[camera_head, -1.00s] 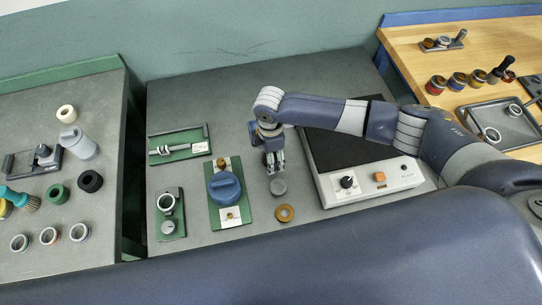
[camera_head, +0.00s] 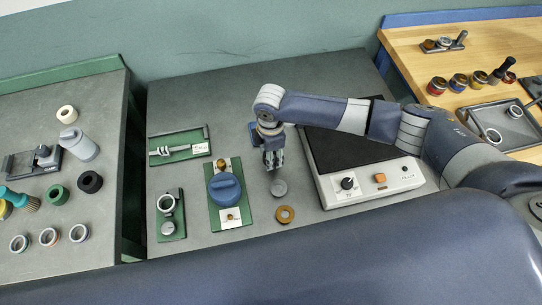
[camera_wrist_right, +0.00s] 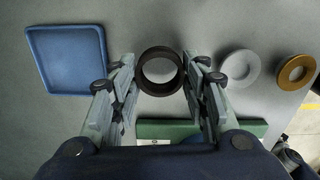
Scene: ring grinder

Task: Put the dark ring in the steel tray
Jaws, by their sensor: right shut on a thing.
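My right gripper (camera_head: 273,162) reaches down to the middle grey table, just beyond a grey disc. In the right wrist view its fingers (camera_wrist_right: 161,80) are shut on the dark ring (camera_wrist_right: 159,54), one on each side of it. The ring is upright to this view, with its hole showing grey table. In the head view the ring is hidden by the gripper or too small to make out. The steel tray (camera_head: 472,117) lies on the wooden table at the right, with light rings in it. My left gripper is not in view.
The grey disc (camera_head: 278,187) and a bronze ring (camera_head: 285,214) lie near the gripper. Green fixtures (camera_head: 231,212) stand left of it. A dark-topped device (camera_head: 372,182) stands to its right. A blue tray (camera_wrist_right: 66,60) shows in the wrist view.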

